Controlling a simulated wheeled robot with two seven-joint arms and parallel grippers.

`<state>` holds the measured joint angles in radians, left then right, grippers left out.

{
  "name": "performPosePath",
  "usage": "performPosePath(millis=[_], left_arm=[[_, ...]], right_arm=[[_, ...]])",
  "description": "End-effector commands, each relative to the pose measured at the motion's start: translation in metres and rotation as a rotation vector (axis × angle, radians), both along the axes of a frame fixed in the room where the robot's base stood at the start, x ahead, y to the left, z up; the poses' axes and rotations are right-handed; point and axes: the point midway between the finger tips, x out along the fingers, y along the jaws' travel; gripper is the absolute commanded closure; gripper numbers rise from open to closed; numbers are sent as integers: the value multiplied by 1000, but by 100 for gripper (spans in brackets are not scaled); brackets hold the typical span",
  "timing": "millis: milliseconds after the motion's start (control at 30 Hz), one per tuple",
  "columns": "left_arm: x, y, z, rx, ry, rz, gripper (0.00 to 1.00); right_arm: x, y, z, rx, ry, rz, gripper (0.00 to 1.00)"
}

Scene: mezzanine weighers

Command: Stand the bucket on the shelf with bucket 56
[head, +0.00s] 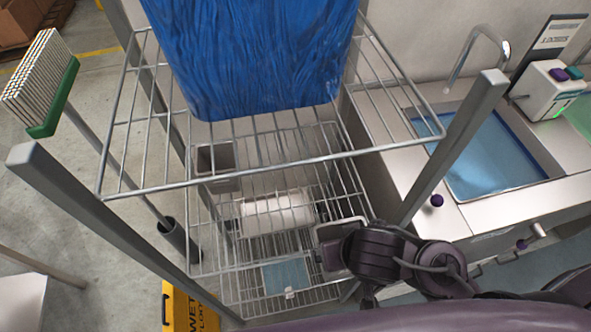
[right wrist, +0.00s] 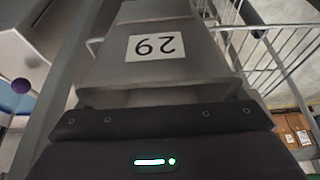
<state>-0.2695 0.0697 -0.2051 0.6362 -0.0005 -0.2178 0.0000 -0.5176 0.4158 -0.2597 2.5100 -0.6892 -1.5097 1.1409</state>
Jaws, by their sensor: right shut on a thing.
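My right gripper (head: 338,256) is shut on a grey bucket (head: 341,230) at the front right of the wire rack. In the right wrist view the held bucket (right wrist: 155,75) fills the middle, and its white label (right wrist: 156,46) reads 29, or 62 if upside down. A grey square bucket (head: 216,182) stands on a lower wire shelf at the left; no number on it can be read, so I cannot tell if it is bucket 56. My left gripper is not in view.
A blue sack (head: 250,55) rests on the top wire shelf (head: 210,182). A white roll-like item (head: 276,212) and a pale blue item (head: 286,275) lie lower. Grey posts (head: 95,230) frame the rack. A sink counter (head: 500,208) is at right, a yellow sign (head: 187,312) at front left.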

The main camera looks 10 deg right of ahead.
Motion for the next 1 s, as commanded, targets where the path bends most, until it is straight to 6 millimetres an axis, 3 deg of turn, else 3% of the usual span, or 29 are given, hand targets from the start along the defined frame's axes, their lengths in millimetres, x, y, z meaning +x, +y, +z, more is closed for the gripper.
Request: performPosePath(millis=[200, 333, 467, 700, 833, 1000], left_arm=[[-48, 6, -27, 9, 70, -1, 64], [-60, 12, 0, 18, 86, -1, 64], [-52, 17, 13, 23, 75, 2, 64], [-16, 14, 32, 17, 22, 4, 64], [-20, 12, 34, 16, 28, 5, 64], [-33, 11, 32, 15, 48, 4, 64]], right_arm=[[20, 1, -5, 12, 0, -9, 46], [57, 1, 6, 5, -2, -4, 46], [90, 2, 5, 5, -2, -1, 46], [149, 3, 3, 4, -1, -1, 46], [167, 4, 0, 3, 0, 1, 46], [174, 4, -6, 1, 1, 1, 46]])
